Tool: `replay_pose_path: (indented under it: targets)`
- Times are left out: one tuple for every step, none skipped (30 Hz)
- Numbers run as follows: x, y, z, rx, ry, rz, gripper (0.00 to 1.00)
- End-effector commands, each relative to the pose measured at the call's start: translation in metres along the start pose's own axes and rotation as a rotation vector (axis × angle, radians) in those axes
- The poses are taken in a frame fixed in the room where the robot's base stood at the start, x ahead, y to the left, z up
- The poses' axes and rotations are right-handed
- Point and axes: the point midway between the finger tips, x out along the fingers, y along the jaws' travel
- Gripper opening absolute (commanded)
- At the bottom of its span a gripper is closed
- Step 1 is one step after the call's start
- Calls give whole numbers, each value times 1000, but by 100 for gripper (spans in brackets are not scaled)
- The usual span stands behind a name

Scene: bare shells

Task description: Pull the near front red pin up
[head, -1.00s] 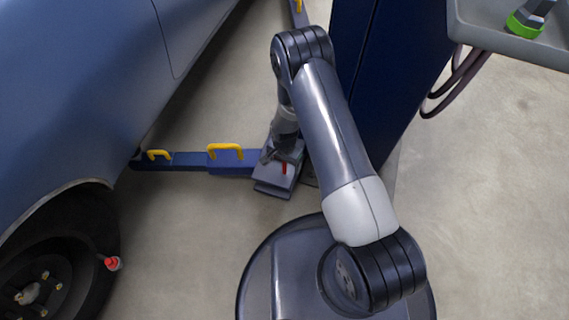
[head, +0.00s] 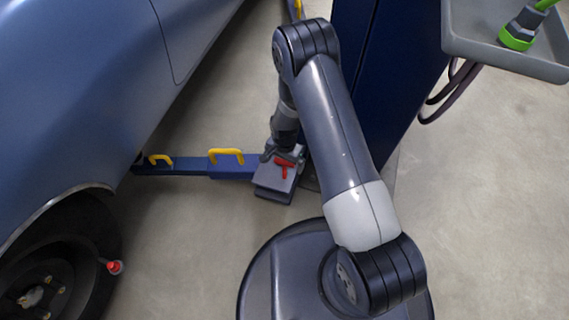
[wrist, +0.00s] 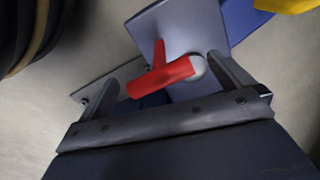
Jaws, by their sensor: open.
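The red pin (head: 285,165) stands on the grey bracket (head: 272,187) at the column end of the blue lift arm (head: 185,164). In the wrist view the pin (wrist: 160,78) has a red T-shaped handle, lying between the fingers or just beyond their tips. My gripper (wrist: 168,85) is open, one finger on each side of the handle. I cannot tell whether either finger touches it. In the head view my gripper (head: 283,152) is right at the pin, and my forearm hides part of it.
Yellow handles (head: 226,155) stand on the blue lift arm to the left. The blue column (head: 385,80) rises close on the right. A blue-grey car (head: 80,90) fills the left side. A grey tray (head: 480,45) holds a green-ringed tool. Floor in front of the bracket is clear.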

Motion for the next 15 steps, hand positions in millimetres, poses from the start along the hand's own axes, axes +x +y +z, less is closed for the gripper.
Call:
replay_pose_path:
  targets:
    - [-16,0,0,0,1,-1,100]
    - [-22,0,0,0,1,-1,100]
    - [-30,0,0,0,2,-2,100]
    - [-36,0,0,0,1,-2,100]
    - [-41,0,0,0,1,-1,100]
    - [-47,0,0,0,0,0,100]
    - [-50,0,0,0,0,0,100]
    - [-54,0,0,0,0,0,100]
    - [-58,0,0,0,1,-1,100]
    - [-60,0,0,0,0,0,100]
    - [-62,0,0,0,0,0,100]
    - [-64,0,0,0,0,0,100]
    - [-65,0,0,0,0,1,100]
    - [-65,0,0,0,-1,1,100]
    - [-66,0,0,0,-1,1,100]
